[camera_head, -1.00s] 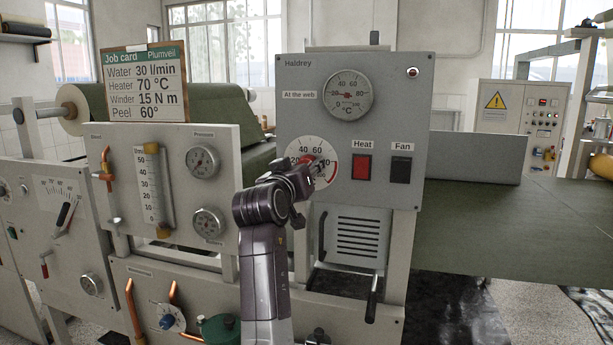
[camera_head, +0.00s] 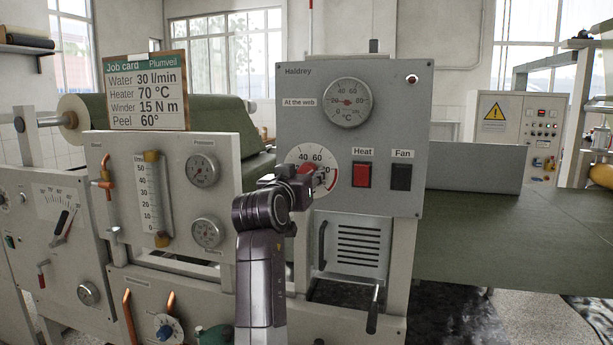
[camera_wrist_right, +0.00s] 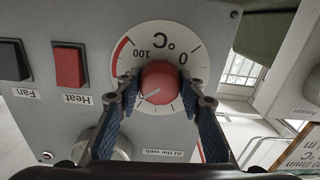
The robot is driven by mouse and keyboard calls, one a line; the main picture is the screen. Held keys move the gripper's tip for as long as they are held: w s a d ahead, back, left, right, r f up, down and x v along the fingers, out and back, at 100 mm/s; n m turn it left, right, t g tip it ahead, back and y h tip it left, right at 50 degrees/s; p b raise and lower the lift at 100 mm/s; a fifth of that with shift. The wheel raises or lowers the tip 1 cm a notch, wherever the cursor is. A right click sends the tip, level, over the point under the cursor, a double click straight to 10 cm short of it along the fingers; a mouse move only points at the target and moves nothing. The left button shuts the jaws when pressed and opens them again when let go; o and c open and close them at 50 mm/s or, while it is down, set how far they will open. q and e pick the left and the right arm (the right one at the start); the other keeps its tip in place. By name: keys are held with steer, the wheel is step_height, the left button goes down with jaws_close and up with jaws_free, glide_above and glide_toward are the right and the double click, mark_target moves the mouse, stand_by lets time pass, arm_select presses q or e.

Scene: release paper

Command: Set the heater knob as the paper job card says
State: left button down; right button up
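The paper job card (camera_head: 146,90) stands at the back left and reads Heater 70 °C. The red heater knob (camera_wrist_right: 160,82) sits on a white dial (camera_wrist_right: 196,66) on the grey Haldrey panel (camera_head: 390,120). My right gripper (camera_wrist_right: 160,88) has a finger on each side of the knob, apparently touching it. The wrist view is upside down; the knob's white line there points lower left, the dial's upper right, around 70, though nearby numbers are hidden. In the head view my right gripper partly covers the dial (camera_head: 325,160). My left gripper is out of view.
A red Heat switch (camera_head: 362,174) and a black Fan switch (camera_head: 401,177) are right of the dial. A thermometer gauge (camera_head: 347,103) marked At the web is above. A vent and lever (camera_head: 372,310) are below. A panel with gauges (camera_head: 203,168) stands left.

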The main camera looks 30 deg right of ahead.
mark_target(310, 132)
steer(key=o, duration=0.5)
steer(key=shift+f, duration=0.2)
steer(key=shift+c, duration=0.2)
steer(key=shift+r, duration=0.1)
step_height(310, 132, up, 10)
steer(key=shift+a, duration=0.1)
